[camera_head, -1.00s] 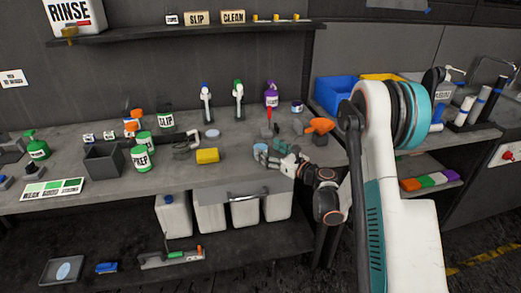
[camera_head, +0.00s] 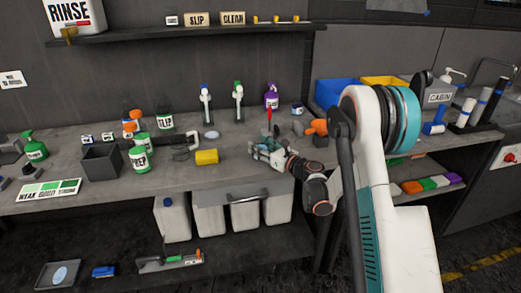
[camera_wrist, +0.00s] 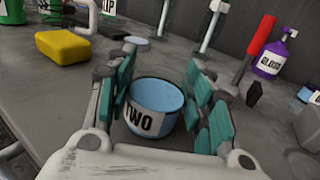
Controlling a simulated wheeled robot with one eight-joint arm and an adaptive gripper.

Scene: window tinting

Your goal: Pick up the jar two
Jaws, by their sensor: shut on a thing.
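Jar two is a short, round, pale-blue open jar (camera_wrist: 157,97) with a white band marked "TWO". In the wrist view it stands upright on the grey bench, between the teal-padded fingers of my gripper (camera_wrist: 163,84). My gripper is shut on it, with fingers on its left and right sides. In the head view my gripper (camera_head: 267,151) is low at the bench's front part, and its fingers hide most of the jar.
A yellow sponge (camera_wrist: 66,46) lies to the left of the jar. A red-handled tool (camera_wrist: 259,37) and a purple-topped bottle (camera_wrist: 272,57) stand behind to the right.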

